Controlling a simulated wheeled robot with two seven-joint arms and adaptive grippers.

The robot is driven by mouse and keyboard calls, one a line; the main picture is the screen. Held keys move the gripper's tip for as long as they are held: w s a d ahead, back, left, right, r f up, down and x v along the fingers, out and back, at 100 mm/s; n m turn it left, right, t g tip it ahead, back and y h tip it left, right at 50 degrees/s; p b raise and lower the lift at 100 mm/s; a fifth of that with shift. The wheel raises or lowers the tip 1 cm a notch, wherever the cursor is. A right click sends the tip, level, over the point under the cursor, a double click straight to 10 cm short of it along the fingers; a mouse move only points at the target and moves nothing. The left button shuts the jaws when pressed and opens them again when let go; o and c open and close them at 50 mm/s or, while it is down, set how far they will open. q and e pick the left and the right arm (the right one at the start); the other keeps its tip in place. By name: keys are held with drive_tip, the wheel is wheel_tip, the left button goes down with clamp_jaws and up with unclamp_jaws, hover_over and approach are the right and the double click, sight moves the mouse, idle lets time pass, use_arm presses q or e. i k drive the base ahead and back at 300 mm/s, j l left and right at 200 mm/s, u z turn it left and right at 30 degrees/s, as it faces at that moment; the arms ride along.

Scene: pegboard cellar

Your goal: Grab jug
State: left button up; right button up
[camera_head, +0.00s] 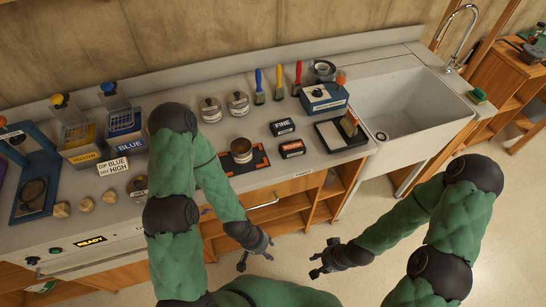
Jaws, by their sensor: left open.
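I cannot tell for sure which vessel is the jug. A round dark-rimmed container (241,151) stands on an orange and black mat on the counter. A grey metal vessel (322,70) stands at the back, left of the sink. Two lidded jars (210,110) (237,103) stand behind the mat. My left gripper (256,254) is open and empty, in front of the counter and below the mat. My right gripper (322,258) looks open and empty, to the right of the left one over the floor. Neither touches a vessel.
The sink (405,105) with a tap is on the right. Yellow (83,150) and blue (124,140) boxes stand left. Brushes (278,85), a blue box (325,98), a black tray (327,132) and small labelled blocks (283,127) crowd the counter. My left arm crosses the counter.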

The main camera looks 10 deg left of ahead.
sight(329, 180)
drive_tip(key=u, duration=0.7)
drive_tip(key=l+u, duration=0.7)
drive_tip(key=l, duration=0.2)
drive_tip(key=k+l+u, duration=0.15)
drive_tip(key=l+u, duration=0.2)
drive_tip(key=k+l+u, duration=0.15)
drive_tip(key=l+u, duration=0.25)
drive_tip(key=k+l, duration=0.15)
drive_tip(key=l, duration=0.25)
drive_tip(key=k+l, duration=0.2)
drive_tip(key=l, duration=0.2)
drive_tip(key=k+l, duration=0.15)
drive_tip(key=l, duration=0.25)
